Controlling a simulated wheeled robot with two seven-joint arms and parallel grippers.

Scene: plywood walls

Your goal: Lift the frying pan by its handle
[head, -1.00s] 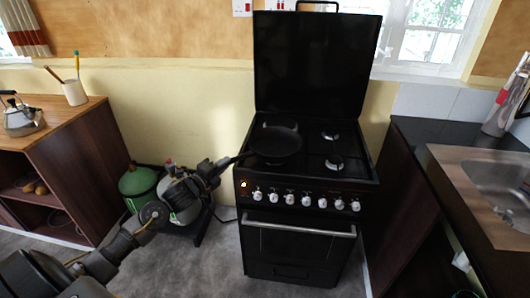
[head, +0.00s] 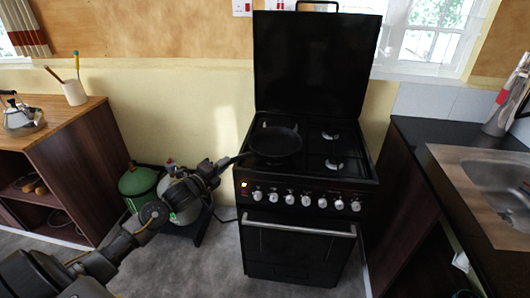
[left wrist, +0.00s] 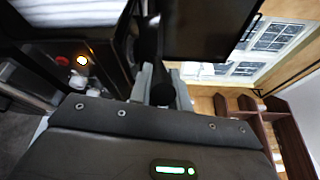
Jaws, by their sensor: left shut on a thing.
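The black frying pan (head: 275,144) is over the left burners of the black stove (head: 300,181), its handle (head: 239,158) pointing left and toward me. In the head view I cannot tell whether the pan touches the stove top. My left gripper (head: 223,163) is shut on the handle, just off the stove's left edge. In the left wrist view the dark handle (left wrist: 160,93) lies between the two grey fingers; the pan's body is hard to make out there. My right gripper is not in view.
The stove's lid (head: 315,62) stands open behind the pan. Two bare burners are on the right, and knobs run along the front. A green gas cylinder (head: 138,182) and a wooden cabinet (head: 75,150) are left; a sink counter (head: 450,160) is right.

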